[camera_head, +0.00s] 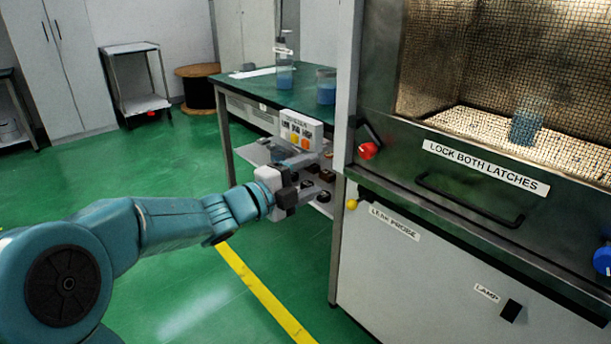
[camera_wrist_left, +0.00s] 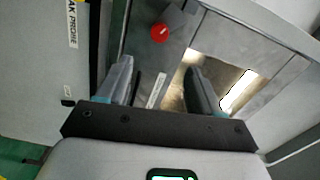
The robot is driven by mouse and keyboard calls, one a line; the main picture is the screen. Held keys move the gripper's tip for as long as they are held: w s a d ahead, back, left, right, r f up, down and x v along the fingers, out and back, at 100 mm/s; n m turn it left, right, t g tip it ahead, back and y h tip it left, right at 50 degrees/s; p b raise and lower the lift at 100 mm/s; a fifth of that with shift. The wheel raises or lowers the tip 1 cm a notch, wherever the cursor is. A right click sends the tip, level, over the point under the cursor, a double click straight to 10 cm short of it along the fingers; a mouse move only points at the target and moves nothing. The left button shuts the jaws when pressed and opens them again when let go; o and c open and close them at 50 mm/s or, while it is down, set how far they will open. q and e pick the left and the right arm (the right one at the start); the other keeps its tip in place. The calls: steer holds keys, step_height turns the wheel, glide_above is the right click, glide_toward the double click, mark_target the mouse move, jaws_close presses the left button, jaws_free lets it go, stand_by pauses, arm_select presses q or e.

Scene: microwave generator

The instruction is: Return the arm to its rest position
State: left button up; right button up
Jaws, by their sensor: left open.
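My left arm (camera_head: 160,222) reaches in from the left, stretched toward the microwave cabinet (camera_head: 430,255). My left gripper (camera_head: 291,188) is in front of the small control panel, left of the cabinet's front edge. In the left wrist view its two fingers (camera_wrist_left: 160,82) stand apart with nothing held between them. A red knob (camera_head: 367,150) on the cabinet shows beyond the fingers in that view (camera_wrist_left: 160,32). My right gripper is not in view.
A control box with coloured buttons (camera_head: 300,130) sits behind my gripper. A green-topped table (camera_head: 250,90) holds a bottle (camera_head: 284,75) and a beaker (camera_head: 326,88). The cabinet's black handle (camera_head: 470,200) sticks out. Green floor (camera_head: 180,300) is open below the arm.

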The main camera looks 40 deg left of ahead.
arm_select(q)
steer(key=shift+s, duration=0.4)
steer(key=w+d+f+g+h, duration=0.2)
steer(key=w+d+f, duration=0.1)
steer(key=d+f, duration=0.35)
steer(key=w+d+f+g+h, duration=0.1)
steer(key=w+d+f+h, duration=0.1)
steer(key=w+d+f, duration=0.45)
steer(key=s+d+f+n+g, duration=0.25)
steer(key=d+f, duration=0.25)
steer(key=f, duration=0.4)
steer(key=s+d+f+n+g, duration=0.25)
steer(key=d+f, duration=0.25)
steer(key=f, duration=0.5)
steer(key=s+d+f+n+g, duration=0.5)
steer(key=s+d+f+n, duration=0.15)
steer(key=s+f, duration=0.55)
steer(key=s+f+n+g+y, duration=0.1)
steer(key=s+f+n+g, duration=0.4)
steer(key=s+n, duration=0.5)
step_height(320, 180, up, 28)
steer(key=s+m+p, duration=0.1)
steer(key=m+p, duration=0.1)
steer(key=p, duration=2.5)
steer(key=shift+s+d+p, duration=0.25)
steer(key=shift+d+p, duration=0.05)
steer(key=shift+p, duration=0.1)
